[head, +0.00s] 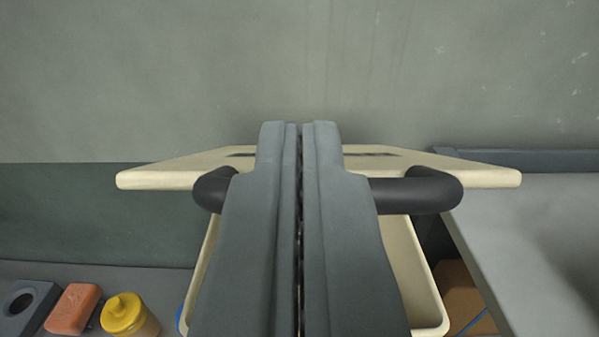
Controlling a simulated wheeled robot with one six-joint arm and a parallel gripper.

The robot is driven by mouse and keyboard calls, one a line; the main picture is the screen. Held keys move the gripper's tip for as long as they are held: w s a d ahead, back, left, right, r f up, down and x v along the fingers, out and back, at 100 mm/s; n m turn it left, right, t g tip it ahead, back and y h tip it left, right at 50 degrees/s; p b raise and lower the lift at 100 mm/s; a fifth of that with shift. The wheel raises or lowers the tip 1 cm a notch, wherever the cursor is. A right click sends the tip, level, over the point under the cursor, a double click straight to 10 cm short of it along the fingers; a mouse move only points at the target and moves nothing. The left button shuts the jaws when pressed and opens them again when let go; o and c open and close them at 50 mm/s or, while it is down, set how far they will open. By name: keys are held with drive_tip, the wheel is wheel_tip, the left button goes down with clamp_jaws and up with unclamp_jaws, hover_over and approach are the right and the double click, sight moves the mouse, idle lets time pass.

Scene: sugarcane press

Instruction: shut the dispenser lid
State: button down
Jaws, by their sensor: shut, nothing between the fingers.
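The dispenser lid (160,174) is a wide cream panel across the middle of the view, with its near edge facing me. It is raised above the cream dispenser body (432,312), whose rim shows below it on both sides of my fingers. A thick black handle (420,192) runs along the lid's near side. My gripper (299,128) is shut and empty. Its fingers cover the middle of the lid, the handle and the body. I cannot tell whether the fingers touch the lid or handle.
At the lower left, a yellow jar (128,317), an orange block (73,309) and a dark holder with a round hole (24,305) stand on a grey surface. A grey counter (535,235) lies close on the right, with a brown box (462,292) below. A plain wall (480,70) rises behind.

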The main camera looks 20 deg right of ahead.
drive_tip(key=s+a+f+t, duration=0.1)
drive_tip(key=s+f, duration=0.3)
drive_tip(key=f, duration=1.1)
drive_tip(key=shift+s, duration=0.15)
drive_tip(key=shift+a+f, duration=0.1)
wheel_tip(320, 180, up, 5)
drive_tip(key=s, duration=0.1)
drive_tip(key=s+a+f+n+y, duration=0.1)
drive_tip(key=s+a+f+y, duration=0.1)
drive_tip(key=s+a, duration=0.5)
drive_tip(key=s+a+f+n+g+y, duration=0.1)
drive_tip(key=s+a+f+n+y, duration=0.1)
drive_tip(key=s+a, duration=0.5)
drive_tip(key=s+f+y, duration=0.1)
drive_tip(key=s+f, duration=0.1)
drive_tip(key=s, duration=0.1)
drive_tip(key=shift+s+a+f, duration=0.25)
drive_tip(key=shift+s+f, duration=0.05)
drive_tip(key=shift+f, duration=0.1)
